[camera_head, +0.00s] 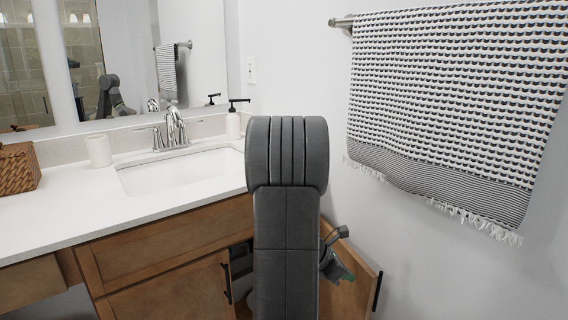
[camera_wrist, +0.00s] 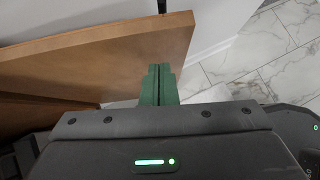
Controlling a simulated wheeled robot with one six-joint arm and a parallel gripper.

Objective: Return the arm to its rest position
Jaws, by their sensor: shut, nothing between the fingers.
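My gripper (camera_wrist: 158,84) has green fingers, pressed together with nothing between them, in the wrist view. The fingers are over or beside the open wooden cabinet door (camera_wrist: 110,60); I cannot tell whether they touch it. In the head view my dark grey arm stands upright in the middle. Part of my gripper (camera_head: 340,272) shows to the right of the arm, low down in front of the open cabinet door (camera_head: 358,290). The rest of it is hidden behind the arm.
The vanity (camera_head: 40,222) has a sink (camera_head: 180,172), a faucet (camera_head: 175,128), a cup (camera_head: 98,151), a soap dispenser (camera_head: 233,124) and a wicker basket (camera_head: 18,170). A towel (camera_head: 450,110) hangs on the right wall. Marble floor tiles (camera_wrist: 250,62) lie clear at right in the wrist view.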

